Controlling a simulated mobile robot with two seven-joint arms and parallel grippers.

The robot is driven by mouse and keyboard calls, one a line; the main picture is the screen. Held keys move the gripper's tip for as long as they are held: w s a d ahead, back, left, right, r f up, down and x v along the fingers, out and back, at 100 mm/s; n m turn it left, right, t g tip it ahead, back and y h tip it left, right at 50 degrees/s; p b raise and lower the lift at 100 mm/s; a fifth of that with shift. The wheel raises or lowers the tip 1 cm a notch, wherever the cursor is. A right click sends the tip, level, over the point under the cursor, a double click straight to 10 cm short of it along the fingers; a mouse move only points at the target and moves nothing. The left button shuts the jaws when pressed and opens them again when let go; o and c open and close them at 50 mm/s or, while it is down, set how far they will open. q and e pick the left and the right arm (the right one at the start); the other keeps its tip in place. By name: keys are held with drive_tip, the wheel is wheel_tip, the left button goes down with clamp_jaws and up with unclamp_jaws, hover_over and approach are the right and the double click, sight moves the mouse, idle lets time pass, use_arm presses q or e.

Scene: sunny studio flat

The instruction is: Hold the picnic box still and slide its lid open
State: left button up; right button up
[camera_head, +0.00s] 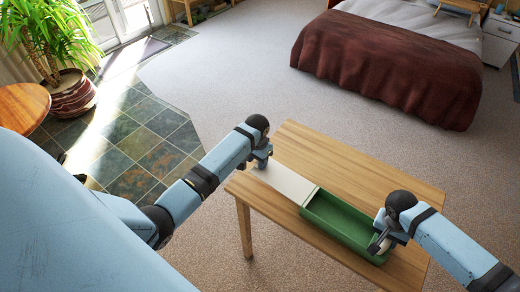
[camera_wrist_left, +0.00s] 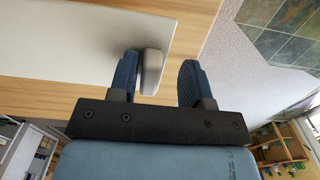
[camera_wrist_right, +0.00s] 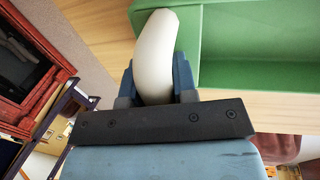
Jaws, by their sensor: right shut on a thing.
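The green picnic box (camera_head: 345,215) sits on the wooden table with its interior open to view and looking empty. Its pale lid (camera_head: 288,183) extends to the left beyond the box's left end; whether its edge is still in the box is too small to tell. My left gripper (camera_head: 262,160) is at the lid's far left end. In the left wrist view its fingers are open (camera_wrist_left: 157,80), with the lid's grey knob (camera_wrist_left: 151,70) between them, close to the left finger. My right gripper (camera_head: 378,243) is shut on the box's white handle (camera_wrist_right: 157,50) at the box's right end.
The wooden table (camera_head: 410,190) is clear behind the box and lid. Carpet surrounds it. A bed (camera_head: 390,65) stands at the back right, and a potted plant (camera_head: 70,90) and a round wooden table (camera_head: 22,105) stand at the left.

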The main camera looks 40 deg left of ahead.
use_arm(q)
drive_tip(key=shift+d, duration=0.1)
drive_tip(key=shift+r, duration=0.2)
wheel_tip(320, 180, up, 12)
drive_tip(key=shift+f, duration=0.2)
use_arm(e)
drive_tip(key=shift+a, duration=0.1)
drive_tip(key=o, duration=1)
drive_tip(key=shift+c, duration=0.2)
drive_tip(key=shift+r, duration=0.1)
drive_tip(key=v, duration=1.1)
drive_tip(key=shift+r, duration=0.4)
